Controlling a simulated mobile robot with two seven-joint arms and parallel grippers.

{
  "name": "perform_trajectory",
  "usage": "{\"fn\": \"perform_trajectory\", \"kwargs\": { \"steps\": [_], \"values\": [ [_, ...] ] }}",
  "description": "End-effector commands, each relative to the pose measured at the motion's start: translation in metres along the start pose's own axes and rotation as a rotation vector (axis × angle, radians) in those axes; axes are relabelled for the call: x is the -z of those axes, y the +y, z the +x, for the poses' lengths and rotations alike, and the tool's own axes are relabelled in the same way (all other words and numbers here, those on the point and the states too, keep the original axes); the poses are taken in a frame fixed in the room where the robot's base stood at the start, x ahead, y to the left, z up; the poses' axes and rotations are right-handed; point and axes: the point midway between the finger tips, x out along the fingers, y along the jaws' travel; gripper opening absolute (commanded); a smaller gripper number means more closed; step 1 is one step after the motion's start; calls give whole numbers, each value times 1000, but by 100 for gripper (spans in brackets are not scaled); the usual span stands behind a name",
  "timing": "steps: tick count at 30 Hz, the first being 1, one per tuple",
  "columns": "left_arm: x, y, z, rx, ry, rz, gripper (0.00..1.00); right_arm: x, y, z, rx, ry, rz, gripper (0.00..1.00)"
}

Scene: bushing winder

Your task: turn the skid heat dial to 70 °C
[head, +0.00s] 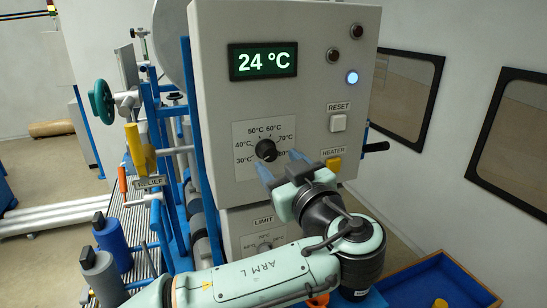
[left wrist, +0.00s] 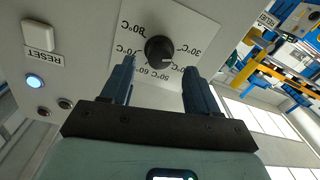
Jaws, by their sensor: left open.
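The black heat dial (head: 265,150) sits on a white scale plate on the front of the grey control box (head: 215,100). Its scale runs from 30 °C up past 70 °C. In the left wrist view the dial (left wrist: 158,50) appears upside down, with a pale mark toward the lower right, near the 40–50 °C side; the exact reading is unclear. My left gripper (head: 279,163) is open, its blue fingers pointing at the dial from the lower right. In the left wrist view the fingertips (left wrist: 160,63) lie either side of the dial; I cannot tell whether they touch it.
The display (head: 263,61) reads 24 °C. A blue lamp (head: 352,77) is lit. A white RESET button (head: 338,123) and a yellow HEATER button (head: 333,164) are close to my gripper. A LIMIT dial (head: 265,247) is below. A blue tray (head: 440,285) lies lower right.

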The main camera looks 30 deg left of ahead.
Motion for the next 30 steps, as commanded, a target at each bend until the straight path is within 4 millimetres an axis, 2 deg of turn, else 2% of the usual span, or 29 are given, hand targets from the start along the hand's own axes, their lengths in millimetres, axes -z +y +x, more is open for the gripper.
{"fn": "perform_trajectory", "kwargs": {
  "steps": [3,7,18,23,24,30],
  "values": [
    [0,0,19,2,0,1,60,-1,0,-2,-1,-2,0,0],
    [0,0,31,0,0,1,60,-1,0,-2,-1,-4,1,0],
    [0,0,36,-2,0,1,60,-2,0,-2,-1,-5,1,0],
    [0,0,36,-2,0,1,8,-2,0,-2,-1,-5,1,0],
    [0,0,36,-2,0,1,4,-2,0,-2,-1,-5,1,0],
    [0,0,36,-1,0,10,4,-2,0,-3,-1,-5,1,0]
  ]
}}
